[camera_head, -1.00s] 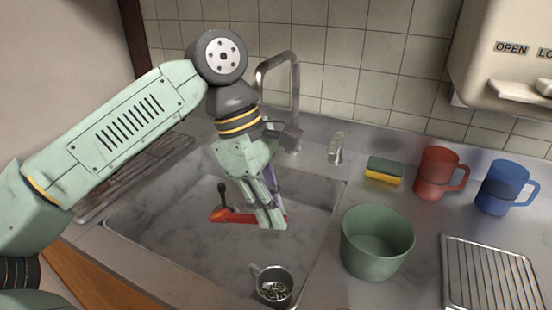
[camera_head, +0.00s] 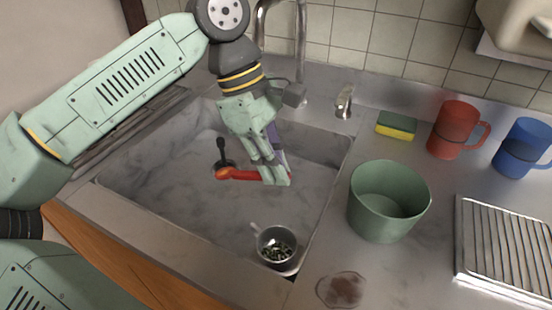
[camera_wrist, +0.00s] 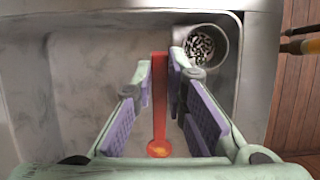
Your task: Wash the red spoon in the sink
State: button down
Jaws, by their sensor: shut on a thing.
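The red spoon (camera_head: 250,174) is in my gripper (camera_head: 278,178), over the sink basin (camera_head: 150,190). My gripper is shut on its handle near the right end, and its rounded orange-red bowl points left. In the wrist view the spoon (camera_wrist: 159,110) runs between the two fingers of my gripper (camera_wrist: 161,78), bowl toward the camera. I cannot tell whether the spoon touches the basin floor. The grey faucet (camera_head: 299,60) stands at the back of the sink, partly behind my arm. I see no water running.
A dark upright stick (camera_head: 222,152) stands by the spoon's bowl. A small metal cup of bits (camera_head: 276,252) sits in the basin's front right corner. Right on the counter are a green pot (camera_head: 365,212), sponge (camera_head: 397,124), red mug (camera_head: 450,138), blue mug (camera_head: 528,138), rack (camera_head: 500,245) and brown stain (camera_head: 341,290).

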jog(key=shift+f+b, duration=6.1)
jog(key=shift+f, duration=1.4)
jog(key=shift+w+a, duration=0.1)
jog(key=shift+a, duration=0.1)
jog(key=shift+w+a, duration=0.15)
jog(key=shift+a, duration=0.25)
jog(key=shift+d, duration=0.2)
jog(key=shift+d+b, duration=0.3)
jog(key=shift+s+d, duration=0.1)
jog(key=shift+s, duration=0.1)
